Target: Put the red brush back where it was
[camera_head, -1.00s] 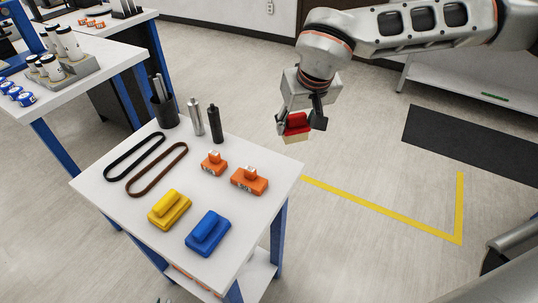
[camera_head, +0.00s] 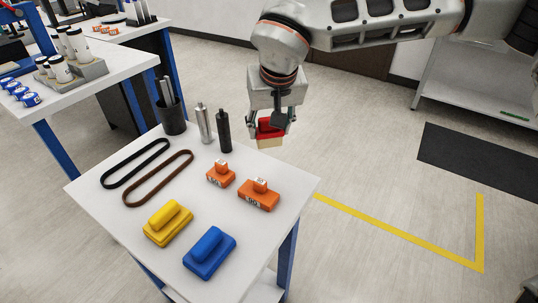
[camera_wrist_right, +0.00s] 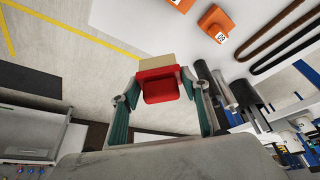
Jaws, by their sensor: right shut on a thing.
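The red brush (camera_head: 269,127) has a red top and a pale tan lower part. My right gripper (camera_head: 270,124) is shut on it and holds it in the air near the far right edge of the white table (camera_head: 125,208). In the right wrist view the brush (camera_wrist_right: 160,88) sits between the two fingers of the gripper (camera_wrist_right: 160,90), its tan side away from the palm. A yellow brush (camera_head: 168,223) and a blue brush (camera_head: 209,252) lie on the near part of the table. My left gripper is not in view.
Two orange blocks (camera_head: 259,195) stand right of the table's middle. Black and brown belts (camera_head: 157,178) lie at left. A silver cylinder (camera_head: 204,124), a black cylinder (camera_head: 224,132) and a dark cup (camera_head: 172,118) stand at the back. The front right of the tabletop is bare.

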